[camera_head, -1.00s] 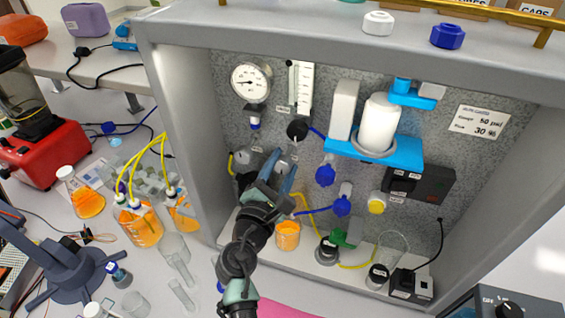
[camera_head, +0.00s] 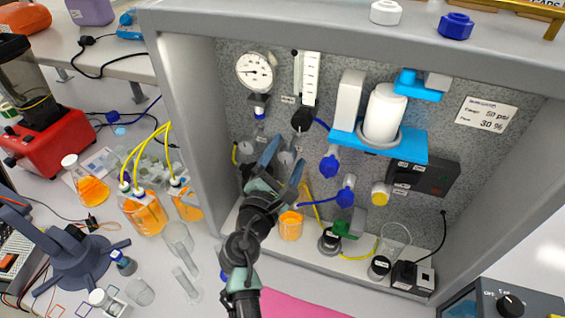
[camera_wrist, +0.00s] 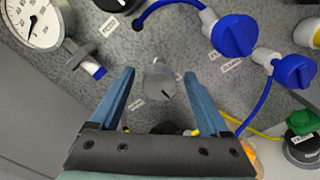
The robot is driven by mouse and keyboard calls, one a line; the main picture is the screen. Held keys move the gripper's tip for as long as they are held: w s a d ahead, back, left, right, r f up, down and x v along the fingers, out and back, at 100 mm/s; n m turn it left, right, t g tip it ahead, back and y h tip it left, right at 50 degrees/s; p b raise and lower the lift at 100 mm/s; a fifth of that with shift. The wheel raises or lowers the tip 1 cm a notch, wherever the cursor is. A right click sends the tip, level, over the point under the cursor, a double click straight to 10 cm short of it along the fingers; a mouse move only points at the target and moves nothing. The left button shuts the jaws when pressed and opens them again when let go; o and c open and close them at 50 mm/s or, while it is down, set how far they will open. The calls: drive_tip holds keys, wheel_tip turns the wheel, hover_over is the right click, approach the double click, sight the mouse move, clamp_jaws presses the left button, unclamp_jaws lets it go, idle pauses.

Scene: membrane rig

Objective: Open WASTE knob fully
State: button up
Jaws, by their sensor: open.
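A grey round knob (camera_wrist: 160,82) with a dark pointer line on its face sits on the speckled panel, in front of and between my fingers in the wrist view. A small label lies at its lower left, too small to read, so I cannot confirm that this is the WASTE knob. My gripper (camera_wrist: 160,100) is open, with one blue finger on each side of the knob and no visible contact. In the head view my gripper (camera_head: 283,158) reaches into the cabinet at the panel's lower left, and the grey knob (camera_head: 286,158) shows between the fingers.
Blue knobs (camera_wrist: 233,36) (camera_wrist: 293,71) stand right of the grey knob. A pressure gauge (camera_head: 255,71) is at the upper left. An orange beaker (camera_head: 290,226) stands below my gripper. The cabinet's left wall (camera_head: 190,130) is close to my arm.

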drive_tip(key=b+v, duration=0.3)
drive_tip(key=v, duration=1)
